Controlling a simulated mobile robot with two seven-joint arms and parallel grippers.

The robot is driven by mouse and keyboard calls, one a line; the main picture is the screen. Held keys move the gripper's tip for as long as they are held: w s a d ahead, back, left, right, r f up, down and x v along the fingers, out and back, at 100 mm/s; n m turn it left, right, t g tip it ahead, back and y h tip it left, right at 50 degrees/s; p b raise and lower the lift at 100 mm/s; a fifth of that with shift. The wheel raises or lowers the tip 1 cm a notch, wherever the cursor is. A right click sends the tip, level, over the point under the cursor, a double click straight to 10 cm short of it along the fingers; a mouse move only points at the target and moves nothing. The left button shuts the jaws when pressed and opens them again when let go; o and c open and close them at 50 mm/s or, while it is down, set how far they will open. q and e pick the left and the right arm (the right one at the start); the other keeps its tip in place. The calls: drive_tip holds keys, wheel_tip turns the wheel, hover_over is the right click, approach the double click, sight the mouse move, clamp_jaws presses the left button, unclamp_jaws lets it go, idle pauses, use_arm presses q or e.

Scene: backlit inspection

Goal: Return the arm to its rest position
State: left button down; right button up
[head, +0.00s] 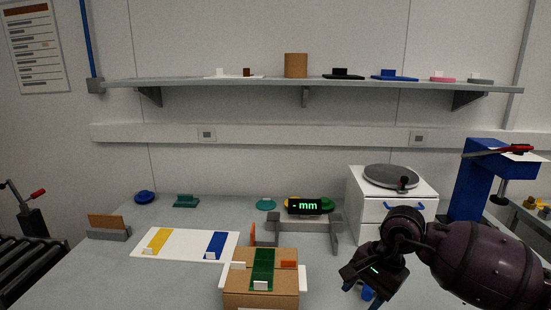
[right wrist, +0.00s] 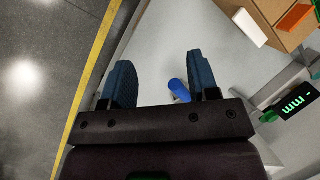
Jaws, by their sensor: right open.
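My right arm comes in from the right in the head view, with its dark gripper (head: 366,284) low over the front right of the grey table (head: 190,285). In the right wrist view the gripper (right wrist: 161,78) shows two blue fingers wide apart with nothing held between them. A small blue cylinder (right wrist: 179,90) shows beyond the gap, close to the right finger; I cannot tell its exact distance. My left gripper is not in view.
A cardboard box (head: 262,296) with a green strip stands left of the gripper. A display reading "mm" (head: 305,206), a white drawer unit (head: 353,200) and a blue press (head: 470,185) stand behind. The floor (right wrist: 45,70) lies beyond the table edge.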

drive_tip(key=w+a+r+m+t+y, duration=0.1)
drive_tip(key=a+r+m+t+y, duration=0.3)
drive_tip(key=r+m+y, duration=0.5)
drive_tip(key=w+a+r+m+t+y, duration=0.15)
drive_tip(key=a+r+m+y, duration=0.45)
drive_tip(key=m, duration=0.6)
drive_tip(key=w+d+f+m+t+h, duration=0.1)
drive_tip(key=d+f+m+t+h, duration=0.4)
drive_tip(key=m, duration=0.7)
drive_tip(key=w+d+f+m+t+h, duration=0.1)
drive_tip(key=d+f+m+t+h, duration=0.25)
drive_tip(key=m+t, duration=0.6)
drive_tip(key=s+d+f+m+g+h, duration=0.2)
drive_tip(key=d+f+m+h, duration=0.1)
drive_tip(key=f+m, duration=0.3)
drive_tip(key=s+d+f+m+g+h, duration=0.1)
drive_tip(key=s+d+f+m+h, duration=0.15)
drive_tip(key=f+m, duration=0.35)
drive_tip(key=s+d+f+m+g+h, duration=0.2)
drive_tip(key=s+d+f+m, duration=0.1)
drive_tip(key=s+f, duration=0.6)
drive_tip(key=s+d+f+m+g+h, duration=0.2)
drive_tip(key=s+d+f+m+g, duration=0.1)
drive_tip(key=s+f, duration=0.6)
drive_tip(key=shift+s+d+f+m+h, duration=0.2)
drive_tip(key=shift+s+m+h, duration=0.25)
drive_tip(key=shift+s, duration=0.7)
drive_tip(key=shift+a, duration=0.1)
